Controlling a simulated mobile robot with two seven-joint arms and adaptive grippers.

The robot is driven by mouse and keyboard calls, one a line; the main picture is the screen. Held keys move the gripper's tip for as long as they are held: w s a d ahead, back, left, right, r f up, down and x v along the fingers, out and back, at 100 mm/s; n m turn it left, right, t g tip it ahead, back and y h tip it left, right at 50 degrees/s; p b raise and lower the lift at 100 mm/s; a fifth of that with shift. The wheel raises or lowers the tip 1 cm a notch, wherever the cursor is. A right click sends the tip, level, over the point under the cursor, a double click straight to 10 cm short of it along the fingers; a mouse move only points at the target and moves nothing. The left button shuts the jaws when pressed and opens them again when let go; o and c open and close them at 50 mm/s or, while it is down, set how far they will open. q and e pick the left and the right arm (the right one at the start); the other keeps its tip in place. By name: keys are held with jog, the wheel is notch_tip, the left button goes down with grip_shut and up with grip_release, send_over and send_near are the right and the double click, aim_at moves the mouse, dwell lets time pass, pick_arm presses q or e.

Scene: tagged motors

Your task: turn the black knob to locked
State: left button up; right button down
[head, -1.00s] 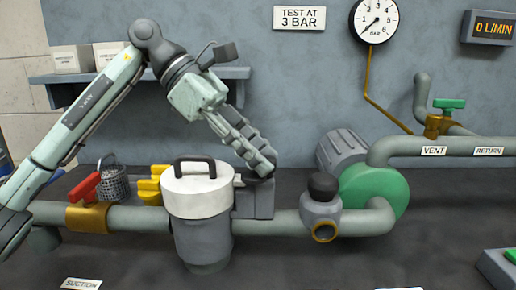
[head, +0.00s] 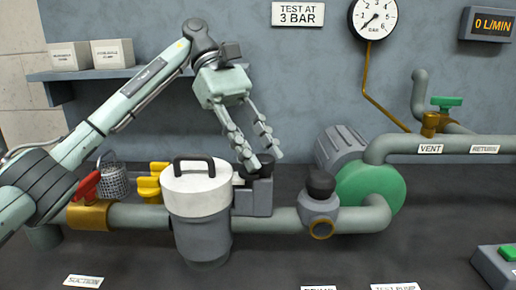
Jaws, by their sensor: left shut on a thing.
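The black knob (head: 261,172) sits on top of a grey block (head: 253,202) on the pipe, just right of the white-lidded strainer pot. My left gripper (head: 264,163) comes down from above with one finger on each side of the knob and is shut on it. The fingers hide part of the knob, and I cannot read any mark showing its position. My right gripper is not in view.
The white-lidded pot (head: 197,191) with a black handle stands close left of the gripper. A black-capped grey fitting (head: 320,204) and a green pump (head: 372,190) are to the right. A red-handled valve (head: 88,187) and yellow part (head: 148,187) are left. A shelf (head: 130,82) is behind.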

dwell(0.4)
pick_arm(q)
jog(key=o, duration=1.2)
jog(key=shift+c, duration=0.2)
jog(key=v, duration=0.7)
jog(key=shift+w+r, duration=0.2)
jog(key=shift+a, duration=0.15)
